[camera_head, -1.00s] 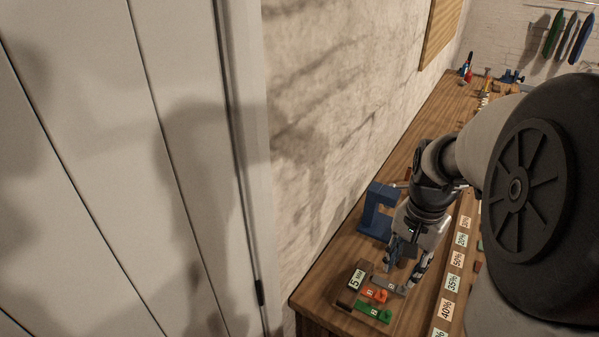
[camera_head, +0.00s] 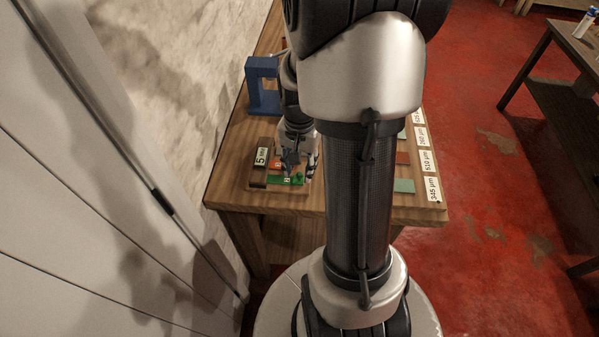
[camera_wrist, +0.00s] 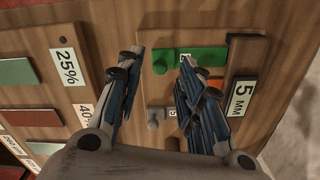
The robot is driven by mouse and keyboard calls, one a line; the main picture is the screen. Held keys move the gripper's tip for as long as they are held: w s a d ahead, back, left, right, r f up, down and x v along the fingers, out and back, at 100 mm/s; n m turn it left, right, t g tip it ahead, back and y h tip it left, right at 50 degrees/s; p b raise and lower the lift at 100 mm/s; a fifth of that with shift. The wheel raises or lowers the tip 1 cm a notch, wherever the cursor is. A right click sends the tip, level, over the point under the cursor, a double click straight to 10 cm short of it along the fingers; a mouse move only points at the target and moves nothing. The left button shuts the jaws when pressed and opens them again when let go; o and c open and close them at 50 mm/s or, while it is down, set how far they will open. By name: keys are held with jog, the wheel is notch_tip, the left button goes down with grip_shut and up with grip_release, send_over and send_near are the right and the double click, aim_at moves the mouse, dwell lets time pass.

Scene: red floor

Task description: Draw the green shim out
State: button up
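The green shim (camera_head: 284,180) lies at the near end of a small wooden block (camera_head: 258,184) on the bench, with its green knob at its right end. In the wrist view the green shim (camera_wrist: 196,56) is at the top, its knob on the left. My gripper (camera_wrist: 161,58) is open, its fingertips on either side of the knob in that picture. I cannot tell whether they touch it. In the head view my gripper (camera_head: 302,172) points down over the block. An orange shim (camera_head: 277,165) lies just behind the green one, partly hidden by my gripper.
A "5 MM" label (camera_head: 262,157) stands on the block's left. A blue frame (camera_head: 254,88) stands behind it. Labelled plates line the bench's right side, including a green plate (camera_head: 404,186). In the wrist view, a grey knob (camera_wrist: 154,115) is near my fingers. The wall is close on the left.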

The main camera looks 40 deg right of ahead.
jog(key=shift+f, duration=0.7)
jog(key=shift+c, duration=0.4)
grip_shut()
